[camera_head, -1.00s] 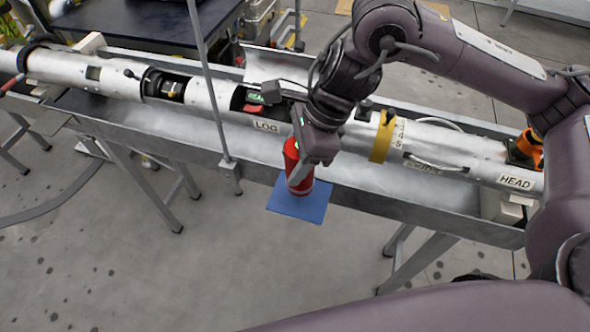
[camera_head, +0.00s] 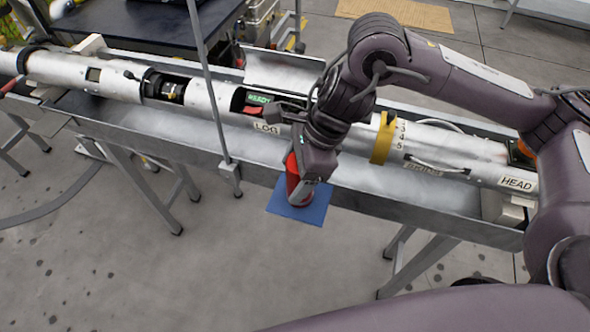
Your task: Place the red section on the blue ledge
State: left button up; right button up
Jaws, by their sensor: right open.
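The red section (camera_head: 293,170), a short red cylinder with a pale lower end, stands upright on the blue ledge (camera_head: 312,214). The ledge is a flat blue plate at the front edge of the long metal trough. My right gripper (camera_head: 302,180) is at the red section, its fingers pointing down and partly covering the section's right side. Its jaws are open; whether they still touch the section I cannot tell. My left gripper is not in view.
A long silver tube labelled LOG (camera_head: 267,127) and HEAD (camera_head: 517,183) lies in the metal trough (camera_head: 190,140) behind the ledge. A yellow band (camera_head: 383,140) rings the tube. A thin upright pole (camera_head: 208,90) stands left of the ledge. Grey floor is clear in front.

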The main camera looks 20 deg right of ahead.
jog(key=shift+r, duration=0.1)
jog(key=shift+d+r, duration=0.1)
jog(key=shift+r, duration=0.15)
jog(key=p+v, duration=0.2)
jog(key=v, duration=0.9)
jog(key=shift+r, duration=0.25)
